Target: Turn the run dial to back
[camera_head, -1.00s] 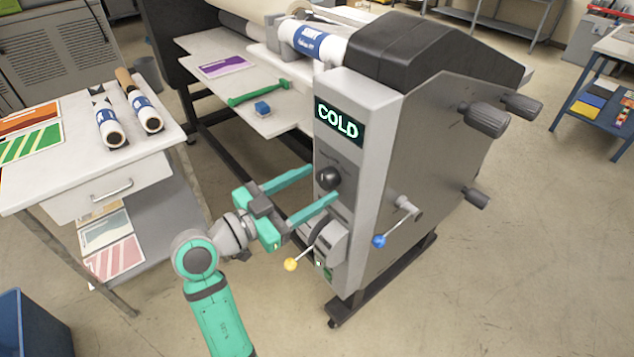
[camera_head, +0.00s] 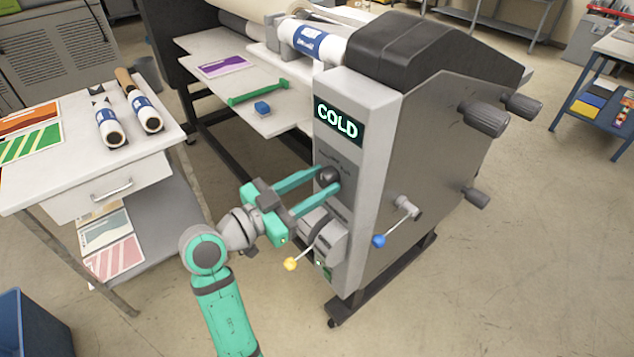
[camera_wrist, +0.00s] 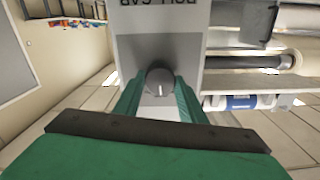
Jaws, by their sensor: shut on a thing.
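The run dial (camera_head: 329,176) is a dark round knob on the grey front panel of the laminator (camera_head: 352,185), below a lit display (camera_head: 338,120) that reads COLD. In the wrist view the dial (camera_wrist: 159,80) shows a light pointer line running roughly up and down in the picture. My gripper (camera_head: 327,182) is shut on the dial, with one green finger on each side of it. The fingers hide part of the dial's sides, and the markings around it are too small to read.
Below the dial are a lever with a yellow knob (camera_head: 290,264) and its grey housing (camera_head: 328,240), close under my gripper. A crank with a blue knob (camera_head: 379,241) sits on the machine's side. A white side table (camera_head: 75,170) with rolls stands at left.

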